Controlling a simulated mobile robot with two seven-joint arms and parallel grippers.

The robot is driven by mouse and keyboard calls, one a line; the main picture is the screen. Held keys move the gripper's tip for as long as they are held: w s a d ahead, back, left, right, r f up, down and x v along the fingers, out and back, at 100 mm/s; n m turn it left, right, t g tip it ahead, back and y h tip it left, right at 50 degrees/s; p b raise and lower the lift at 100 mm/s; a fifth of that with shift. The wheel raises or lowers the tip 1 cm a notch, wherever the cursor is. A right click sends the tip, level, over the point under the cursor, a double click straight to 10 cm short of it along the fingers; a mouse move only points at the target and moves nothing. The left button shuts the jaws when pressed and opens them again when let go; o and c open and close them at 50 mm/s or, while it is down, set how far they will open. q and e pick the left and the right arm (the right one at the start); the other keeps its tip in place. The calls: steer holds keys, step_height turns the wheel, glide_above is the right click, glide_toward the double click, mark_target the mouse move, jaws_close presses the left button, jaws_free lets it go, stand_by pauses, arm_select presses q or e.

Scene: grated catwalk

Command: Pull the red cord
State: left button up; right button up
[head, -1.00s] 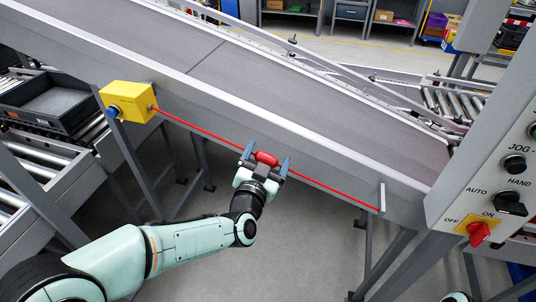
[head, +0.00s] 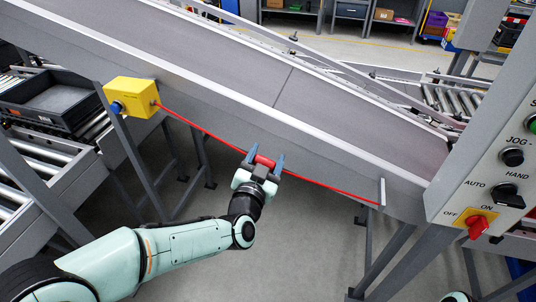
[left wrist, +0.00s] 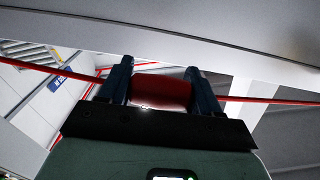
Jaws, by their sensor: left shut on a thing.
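The red cord (head: 205,131) runs along the near side of the conveyor from a yellow box (head: 132,97) at the left to an upright grey bracket (head: 382,191) at the right. A thicker red grip (head: 264,160) sits on the cord. My left gripper (head: 265,162) is shut on this grip, one blue finger on each side. The cord bends slightly toward me there. In the left wrist view the red grip (left wrist: 161,91) lies between the two fingers, with the cord leaving on both sides.
The sloping conveyor belt (head: 235,70) has a dark seam across it. A control panel (head: 485,170) with knobs and a red switch (head: 478,227) stands close at the right. A dark tray (head: 50,103) rests on rollers at the left. Conveyor legs stand below the cord.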

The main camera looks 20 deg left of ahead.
arm_select(q)
steer(key=shift+s, duration=1.1)
steer(key=shift+w, duration=0.3)
steer(key=o, duration=1.1)
steer(key=shift+c, duration=0.2)
steer(key=shift+o, duration=0.6)
steer(key=shift+s, duration=0.1)
arm_select(e)
steer(key=shift+s, duration=0.4)
arm_select(q)
steer(key=s+b, duration=0.2)
steer(key=s, duration=1.1)
steer(key=shift+s+a, duration=0.25)
arm_select(e)
steer(key=shift+w+f, duration=0.3)
steer(key=shift+f, duration=0.45)
